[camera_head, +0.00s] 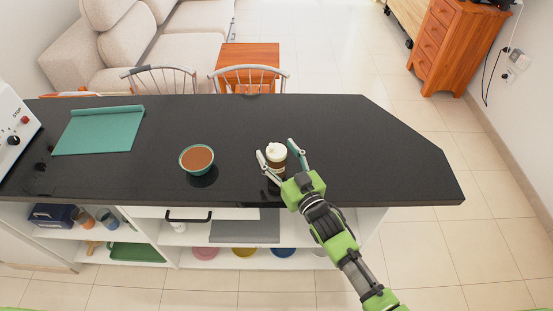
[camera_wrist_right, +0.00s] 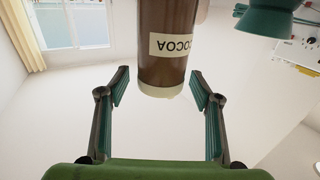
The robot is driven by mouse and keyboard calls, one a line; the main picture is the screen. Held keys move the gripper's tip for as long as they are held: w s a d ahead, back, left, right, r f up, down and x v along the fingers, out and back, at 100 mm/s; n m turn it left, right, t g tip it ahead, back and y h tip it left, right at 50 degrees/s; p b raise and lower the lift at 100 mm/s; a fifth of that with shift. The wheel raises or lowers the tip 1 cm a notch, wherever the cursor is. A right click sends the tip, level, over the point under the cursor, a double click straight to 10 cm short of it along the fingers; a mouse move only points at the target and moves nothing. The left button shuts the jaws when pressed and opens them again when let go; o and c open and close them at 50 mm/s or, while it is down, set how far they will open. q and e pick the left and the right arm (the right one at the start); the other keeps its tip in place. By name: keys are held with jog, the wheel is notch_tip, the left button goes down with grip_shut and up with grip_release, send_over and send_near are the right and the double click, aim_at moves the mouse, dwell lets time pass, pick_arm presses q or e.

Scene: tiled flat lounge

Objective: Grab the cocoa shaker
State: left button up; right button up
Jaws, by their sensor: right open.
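The cocoa shaker (camera_head: 276,153) stands on the black counter (camera_head: 330,130). It has a brown body and a pale top. In the right wrist view the shaker (camera_wrist_right: 166,35) appears upside down, with a label reading COCOA. My right gripper (camera_head: 278,150) is open around the shaker in the head view, one finger on each side. In the wrist view the open fingers (camera_wrist_right: 160,85) have a visible gap on both sides of the shaker's pale end. Contact is not seen. My left gripper is not in view.
A teal bowl of brown contents (camera_head: 197,158) stands left of the shaker. A green mat (camera_head: 98,131) lies at the counter's left, beside a white appliance (camera_head: 14,125). Chairs (camera_head: 249,75) stand behind. The counter's right part is clear.

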jog(key=shift+w+a, duration=0.3)
jog(key=shift+w, duration=0.2)
jog(key=c, duration=1.3)
jog(key=shift+r, duration=0.2)
